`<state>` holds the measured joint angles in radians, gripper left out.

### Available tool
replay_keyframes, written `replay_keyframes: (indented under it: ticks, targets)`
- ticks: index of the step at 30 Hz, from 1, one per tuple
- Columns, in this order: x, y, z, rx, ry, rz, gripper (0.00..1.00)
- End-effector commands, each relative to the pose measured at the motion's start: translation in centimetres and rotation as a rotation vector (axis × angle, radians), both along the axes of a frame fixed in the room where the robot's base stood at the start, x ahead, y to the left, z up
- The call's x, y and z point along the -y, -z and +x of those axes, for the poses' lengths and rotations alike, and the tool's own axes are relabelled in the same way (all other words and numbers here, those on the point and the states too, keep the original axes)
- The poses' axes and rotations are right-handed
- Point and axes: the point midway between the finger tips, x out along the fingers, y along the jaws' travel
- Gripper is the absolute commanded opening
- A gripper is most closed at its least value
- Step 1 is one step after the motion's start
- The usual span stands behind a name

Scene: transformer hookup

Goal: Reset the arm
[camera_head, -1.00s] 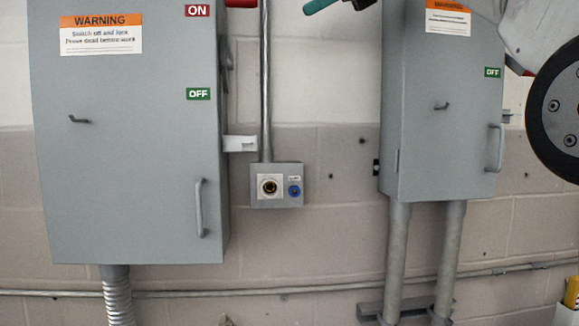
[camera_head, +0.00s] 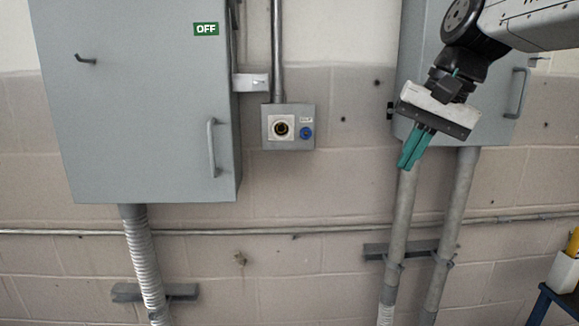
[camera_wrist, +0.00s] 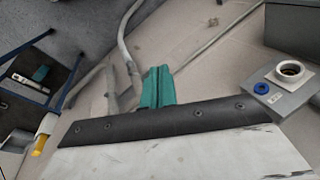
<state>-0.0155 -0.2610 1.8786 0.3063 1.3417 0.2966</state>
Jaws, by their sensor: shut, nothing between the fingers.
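My gripper (camera_head: 413,150) hangs at the right of the head view, in front of the lower part of the right grey cabinet and its conduits. Its teal fingers point down and a little left. They are together, with nothing between them. In the wrist view the shut teal fingers (camera_wrist: 157,88) show at the middle, touching nothing that I can see. My arm (camera_head: 490,25) comes in from the upper right and covers part of the right cabinet.
The left grey cabinet (camera_head: 140,120) has a handle and an OFF label. A small outlet box (camera_head: 289,127) with a blue button is between the cabinets. The right cabinet (camera_head: 420,45) has two conduits (camera_head: 402,215) below. A blue-framed stand (camera_head: 553,303) is at lower right.

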Motion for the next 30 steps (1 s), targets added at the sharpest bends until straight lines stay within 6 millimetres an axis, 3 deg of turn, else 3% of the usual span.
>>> replay_keyframes:
  ticks: [1, 6, 9, 12, 15, 30]
  targets:
    - [1.1, 2.7, -2.9, -0.005, -0.055, -0.059, 0.00]
    - [4.5, 11.3, -12.0, -0.030, -0.249, -0.243, 0.00]
    - [6.0, 15.5, -16.8, -0.051, -0.308, -0.315, 0.00]
    - [6.7, 17.9, -19.9, -0.064, -0.314, -0.346, 0.00]
    - [6.8, 18.3, -21.2, -0.047, -0.309, -0.349, 0.00]
    - [6.7, 17.6, -21.2, -0.020, -0.299, -0.351, 0.00]
